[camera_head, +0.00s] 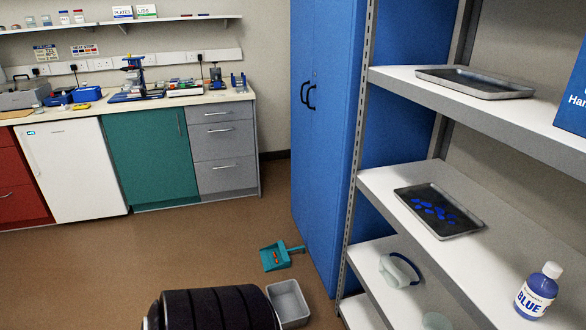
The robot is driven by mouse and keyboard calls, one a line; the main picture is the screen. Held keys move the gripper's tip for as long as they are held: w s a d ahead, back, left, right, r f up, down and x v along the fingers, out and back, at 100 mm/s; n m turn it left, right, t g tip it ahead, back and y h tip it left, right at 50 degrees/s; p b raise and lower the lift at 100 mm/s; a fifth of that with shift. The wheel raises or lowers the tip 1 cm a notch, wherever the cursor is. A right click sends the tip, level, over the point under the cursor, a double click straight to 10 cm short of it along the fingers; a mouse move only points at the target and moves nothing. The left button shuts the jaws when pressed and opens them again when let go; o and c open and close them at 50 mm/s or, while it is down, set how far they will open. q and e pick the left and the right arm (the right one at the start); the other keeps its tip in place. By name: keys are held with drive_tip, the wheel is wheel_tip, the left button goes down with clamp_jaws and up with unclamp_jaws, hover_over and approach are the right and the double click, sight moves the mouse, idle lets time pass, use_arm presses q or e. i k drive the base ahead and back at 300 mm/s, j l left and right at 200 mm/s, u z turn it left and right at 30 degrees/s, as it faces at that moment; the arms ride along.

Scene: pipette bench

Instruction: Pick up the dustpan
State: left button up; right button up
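A teal dustpan (273,257) lies on the brown floor in front of the blue cabinet. Its handle points right, towards the cabinet's base. Something small and orange-red lies in its pan. Neither of my grippers shows in the head view, so I cannot see whether they are open or shut. A dark ribbed cylinder at the bottom edge stands nearer to me than the dustpan, apart from it in the picture.
A grey open bin (289,303) stands on the floor just in front of the dustpan. The blue cabinet (322,120) and a metal shelf unit (375,184) with trays and a blue bottle (537,292) bound the right side. The floor left of the dustpan is clear.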

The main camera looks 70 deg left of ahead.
sight(269, 261)
drive_tip(key=u, duration=2.3)
